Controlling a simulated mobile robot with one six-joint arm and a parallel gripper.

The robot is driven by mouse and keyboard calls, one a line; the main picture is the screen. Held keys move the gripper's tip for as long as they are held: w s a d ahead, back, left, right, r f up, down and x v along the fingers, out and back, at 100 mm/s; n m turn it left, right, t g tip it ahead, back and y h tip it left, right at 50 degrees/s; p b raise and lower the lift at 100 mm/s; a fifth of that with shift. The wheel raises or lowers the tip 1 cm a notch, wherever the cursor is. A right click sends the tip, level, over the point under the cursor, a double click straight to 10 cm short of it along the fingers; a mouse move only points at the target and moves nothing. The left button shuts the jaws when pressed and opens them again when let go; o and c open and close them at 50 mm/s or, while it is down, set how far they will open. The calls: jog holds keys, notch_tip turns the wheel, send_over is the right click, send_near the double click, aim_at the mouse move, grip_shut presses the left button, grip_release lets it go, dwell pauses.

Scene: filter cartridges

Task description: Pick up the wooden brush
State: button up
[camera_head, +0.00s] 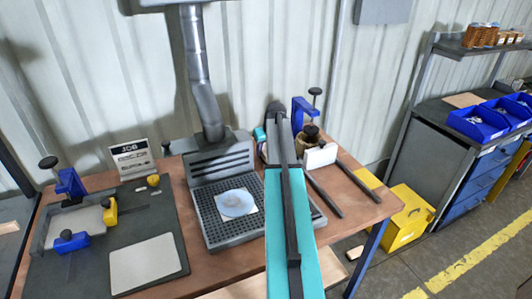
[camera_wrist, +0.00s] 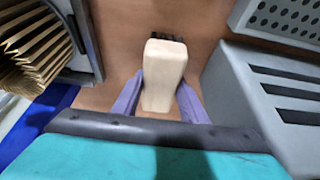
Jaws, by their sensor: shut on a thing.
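The wooden brush (camera_wrist: 163,72) shows in the wrist view as a pale wooden block with dark bristles at its far end. My gripper (camera_wrist: 160,92) has its two purple fingers against the left and right sides of the block and is shut on it. The brush is over the brown table top (camera_wrist: 118,62); I cannot tell whether it touches it. In the head view my teal and dark arm covers the middle of the bench, and neither the brush nor the fingers can be made out.
A pleated filter (camera_wrist: 32,45) stands left of the brush in the wrist view. A grey slotted box (camera_wrist: 270,95) is close on the right. In the head view, a perforated tray (camera_head: 212,222) holds a pale round-marked sheet, and two dark bars (camera_head: 325,196) lie right of my arm.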

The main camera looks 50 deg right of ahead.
jog(key=shift+r+b, duration=0.6)
jog(key=shift+r, duration=0.8)
jog(key=s+r+b, duration=0.1)
jog(key=s+b, duration=0.2)
jog(key=s, duration=1.3)
jog(key=shift+a+r+b, duration=0.25)
jog(key=shift+r+b, duration=0.1)
jog(key=shift+b, duration=0.05)
